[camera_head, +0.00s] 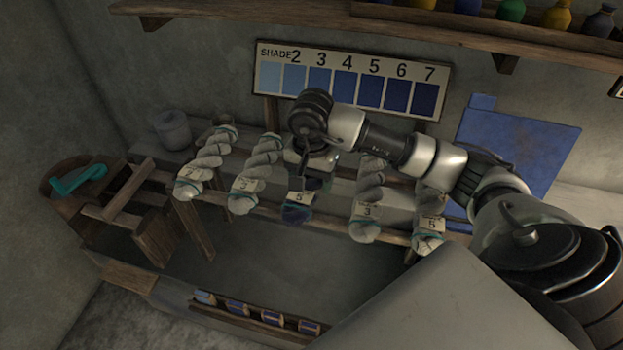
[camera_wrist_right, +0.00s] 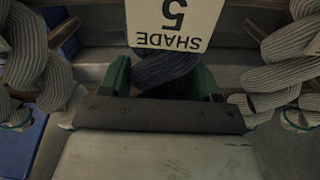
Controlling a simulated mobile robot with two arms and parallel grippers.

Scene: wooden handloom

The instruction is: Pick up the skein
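A dark blue skein (camera_head: 296,214) lies across the rack's bars, in a row with several grey-white skeins. Its white tag reads SHADE 5 and shows upside down in the right wrist view (camera_wrist_right: 172,22). My right gripper (camera_head: 310,182) points down over this skein and hides its upper part. In the right wrist view the green fingers (camera_wrist_right: 164,80) stand on both sides of the blue strands (camera_wrist_right: 165,68). Whether they press on the strands is not clear. My left gripper is out of view.
Grey-white skeins (camera_head: 257,172) (camera_head: 368,200) hang close on both sides, on wooden bars (camera_head: 330,226). A shade board (camera_head: 347,80) stands behind. A wooden frame (camera_head: 135,205) is at the left, and small blue bundles (camera_head: 270,317) lie along the front ledge.

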